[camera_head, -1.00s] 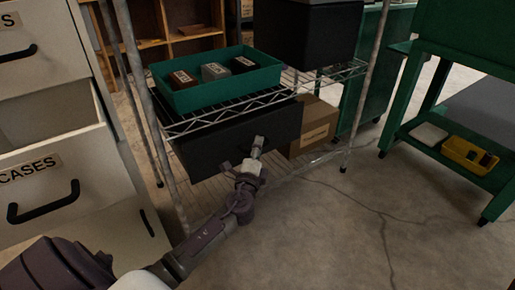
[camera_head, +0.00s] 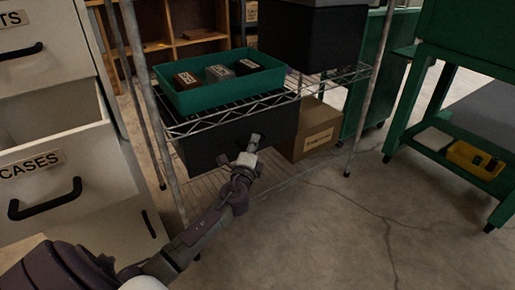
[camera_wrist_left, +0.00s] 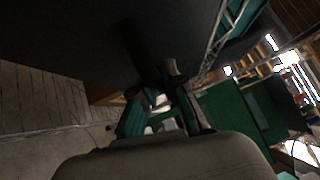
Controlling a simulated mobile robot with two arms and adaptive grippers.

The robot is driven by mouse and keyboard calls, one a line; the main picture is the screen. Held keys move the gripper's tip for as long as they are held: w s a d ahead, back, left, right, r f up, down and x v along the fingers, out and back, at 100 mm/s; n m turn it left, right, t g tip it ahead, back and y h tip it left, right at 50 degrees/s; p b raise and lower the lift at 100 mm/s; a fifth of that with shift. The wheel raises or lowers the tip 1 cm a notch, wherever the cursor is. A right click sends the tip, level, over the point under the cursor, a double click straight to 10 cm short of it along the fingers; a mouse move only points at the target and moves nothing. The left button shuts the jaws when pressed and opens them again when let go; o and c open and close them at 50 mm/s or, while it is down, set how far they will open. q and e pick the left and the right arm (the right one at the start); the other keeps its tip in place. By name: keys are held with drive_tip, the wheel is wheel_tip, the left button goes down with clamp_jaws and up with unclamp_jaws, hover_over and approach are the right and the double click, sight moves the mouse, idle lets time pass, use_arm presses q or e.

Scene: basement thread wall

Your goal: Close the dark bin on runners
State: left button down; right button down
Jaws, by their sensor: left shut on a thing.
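The dark bin (camera_head: 205,148) hangs under the wire shelf (camera_head: 285,98); its black front faces me. My left gripper (camera_head: 250,146) is at the middle of that front, shut on the bin, apparently at its handle, which the fingers hide. In the left wrist view the bin (camera_wrist_left: 75,35) is a dark mass across the top, and the fingers of my left gripper (camera_wrist_left: 158,95) meet its face. The bin's inside and its runners are hidden under the shelf. My right gripper is not in view.
A green tray (camera_head: 250,84) with several small boxes stands on the shelf above. A second black bin (camera_head: 310,42) is at the upper right. A cardboard box (camera_head: 318,132) sits just right of the bin. A white cabinet (camera_head: 50,235) stands at left.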

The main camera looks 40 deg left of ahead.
use_arm(q)
drive_tip(key=c, duration=1.6)
unclamp_jaws()
drive_tip(key=shift+a, duration=0.25)
drive_tip(key=o, duration=0.4)
drive_tip(key=v, duration=1.2)
drive_tip(key=shift+w+d, duration=0.1)
drive_tip(key=shift+d, duration=0.05)
